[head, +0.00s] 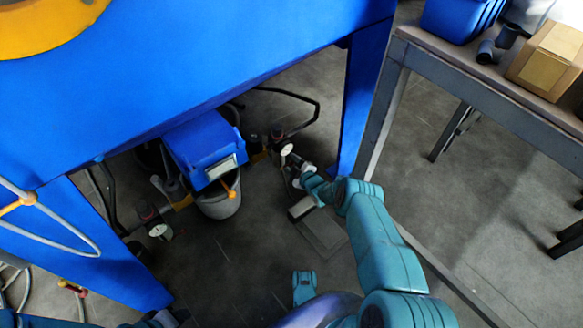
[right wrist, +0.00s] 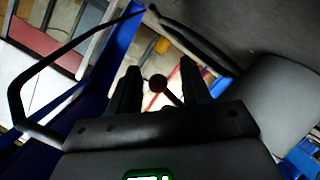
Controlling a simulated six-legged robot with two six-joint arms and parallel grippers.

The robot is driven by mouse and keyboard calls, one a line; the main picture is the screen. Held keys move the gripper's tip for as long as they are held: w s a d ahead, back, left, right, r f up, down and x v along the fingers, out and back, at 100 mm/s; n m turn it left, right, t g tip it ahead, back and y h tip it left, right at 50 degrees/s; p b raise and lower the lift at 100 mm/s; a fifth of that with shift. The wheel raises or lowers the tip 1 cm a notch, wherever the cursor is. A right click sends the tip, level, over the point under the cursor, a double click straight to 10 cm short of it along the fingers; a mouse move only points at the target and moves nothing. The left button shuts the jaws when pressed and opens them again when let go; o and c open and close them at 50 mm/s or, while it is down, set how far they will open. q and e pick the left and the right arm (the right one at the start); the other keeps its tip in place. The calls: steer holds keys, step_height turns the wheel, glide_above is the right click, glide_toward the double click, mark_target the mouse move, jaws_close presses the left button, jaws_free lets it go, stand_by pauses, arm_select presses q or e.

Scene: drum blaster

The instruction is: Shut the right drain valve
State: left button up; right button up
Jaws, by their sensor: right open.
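The right drain valve area is under the blue machine, around a pipe fitting with a white round gauge (head: 287,149). My right gripper (head: 297,176) reaches in there from the right, low over the floor, close to the fitting. In the right wrist view my right gripper (right wrist: 160,88) has its two dark fingers apart. A dark reddish round knob (right wrist: 158,83) on a thin stem shows in the gap between them; I cannot tell whether either finger touches it. The valve's handle position is not clear in the head view. My left gripper is not recognisable in view.
A blue box (head: 200,145) with a grey bucket (head: 219,203) stands left of the fitting. A second gauge (head: 160,231) is farther left. A blue leg (head: 364,92) of the machine and a table (head: 480,90) stand to the right. Black hoses curve behind.

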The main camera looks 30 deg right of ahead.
jaws_close()
steer(key=shift+r+n+h+p, duration=0.4)
steer(key=shift+r+n+p, duration=0.15)
steer(key=shift+n, duration=0.35)
jaws_free()
steer(key=shift+s, duration=0.15)
